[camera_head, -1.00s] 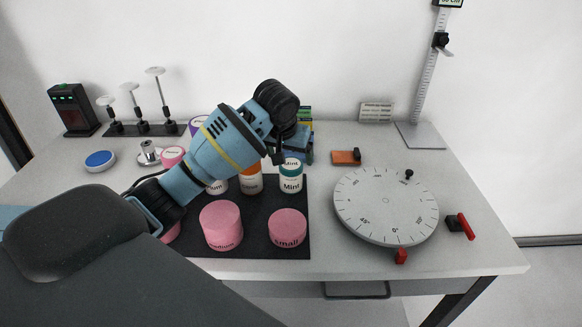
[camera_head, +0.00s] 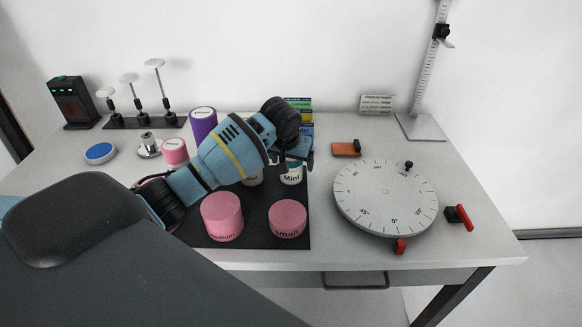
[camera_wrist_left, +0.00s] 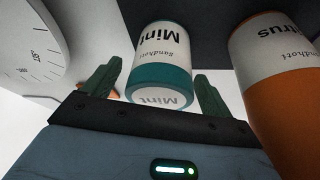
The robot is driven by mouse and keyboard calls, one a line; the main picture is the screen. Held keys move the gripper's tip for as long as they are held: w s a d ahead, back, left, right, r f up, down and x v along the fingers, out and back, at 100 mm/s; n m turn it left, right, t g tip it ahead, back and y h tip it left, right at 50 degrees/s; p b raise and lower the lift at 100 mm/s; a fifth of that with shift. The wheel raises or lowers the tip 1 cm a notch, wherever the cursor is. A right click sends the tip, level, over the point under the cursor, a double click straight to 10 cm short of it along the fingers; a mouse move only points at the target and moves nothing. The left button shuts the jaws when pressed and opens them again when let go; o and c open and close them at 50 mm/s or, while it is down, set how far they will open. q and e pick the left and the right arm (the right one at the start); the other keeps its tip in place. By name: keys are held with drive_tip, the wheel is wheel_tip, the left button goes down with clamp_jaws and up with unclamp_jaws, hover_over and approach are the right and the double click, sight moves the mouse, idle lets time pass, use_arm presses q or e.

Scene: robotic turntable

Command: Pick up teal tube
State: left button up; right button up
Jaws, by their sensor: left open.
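The teal tube (camera_head: 291,176), white with a teal band and the word Mint, stands on the dark mat (camera_head: 258,233); its upper part is covered by my gripper in the head view. My left gripper (camera_head: 296,160) is open over it. In the left wrist view the teal tube (camera_wrist_left: 160,65) shows between the two green fingers (camera_wrist_left: 158,88), its lid end towards the gripper. I cannot tell whether the fingers touch it. The orange tube (camera_wrist_left: 278,90), marked as citrus, stands beside it and is mostly hidden in the head view. My right gripper is not in view.
Pink tubes marked medium (camera_head: 222,216) and small (camera_head: 287,218) stand at the mat's front. The white turntable (camera_head: 386,200) lies to the right, with an orange block (camera_head: 346,149) behind it. A purple tube (camera_head: 203,122) stands behind my arm.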

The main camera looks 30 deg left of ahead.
use_arm(q)
drive_tip(key=shift+w+f, duration=0.2)
drive_tip(key=shift+f, duration=0.1)
drive_tip(key=c, duration=1.2)
drive_tip(key=shift+o, duration=0.2)
drive_tip(key=shift+r, duration=0.15)
wheel_tip(320, 180, up, 10)
drive_tip(key=shift+f, duration=0.1)
